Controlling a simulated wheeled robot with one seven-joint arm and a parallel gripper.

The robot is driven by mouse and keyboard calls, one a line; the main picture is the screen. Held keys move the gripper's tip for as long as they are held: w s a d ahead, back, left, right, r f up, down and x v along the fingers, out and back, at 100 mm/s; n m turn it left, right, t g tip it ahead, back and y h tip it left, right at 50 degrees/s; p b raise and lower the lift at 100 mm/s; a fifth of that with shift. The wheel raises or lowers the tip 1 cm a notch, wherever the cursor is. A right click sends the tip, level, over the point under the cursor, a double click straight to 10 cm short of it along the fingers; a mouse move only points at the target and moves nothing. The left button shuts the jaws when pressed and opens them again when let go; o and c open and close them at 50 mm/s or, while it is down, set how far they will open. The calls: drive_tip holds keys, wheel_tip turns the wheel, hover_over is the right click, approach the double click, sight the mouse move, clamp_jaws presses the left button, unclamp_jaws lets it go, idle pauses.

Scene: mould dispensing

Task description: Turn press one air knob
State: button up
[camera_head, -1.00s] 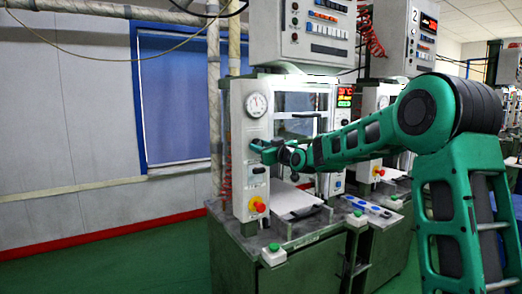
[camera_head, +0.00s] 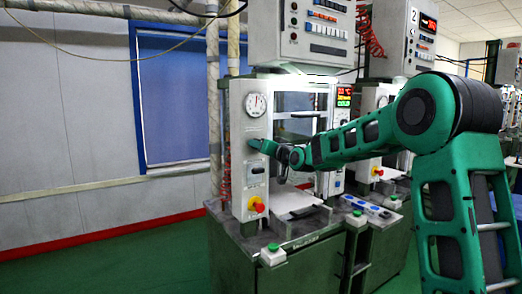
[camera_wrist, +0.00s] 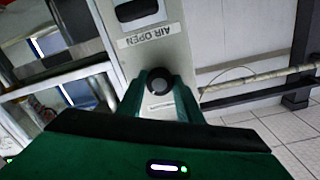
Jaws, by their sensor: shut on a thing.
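The air knob (camera_wrist: 158,83) is a dark round knob on the pale front panel of the press (camera_head: 257,122). In the wrist view it sits between my two green fingers, under a label reading AIR OPEN (camera_wrist: 151,35). My gripper (camera_wrist: 160,93) is shut on the knob. In the head view my gripper (camera_head: 253,144) reaches the left panel of the press, below the round gauge (camera_head: 256,104). It hides the knob there. The knob's exact angle cannot be told.
A red and yellow emergency button (camera_head: 256,205) sits lower on the same panel. A white plate (camera_head: 296,203) lies in the press opening. A green button box (camera_head: 273,255) stands at the front edge. A second press stands at the right.

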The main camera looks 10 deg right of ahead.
drive_tip(key=shift+d+m, duration=0.35)
drive_tip(key=shift+m, duration=0.45)
drive_tip(key=o, duration=1)
drive_tip(key=shift+w, duration=0.1)
drive_tip(key=shift+o, duration=0.2)
drive_tip(key=shift+a, duration=0.1)
drive_tip(key=v, duration=1)
drive_tip(key=shift+s, duration=0.35)
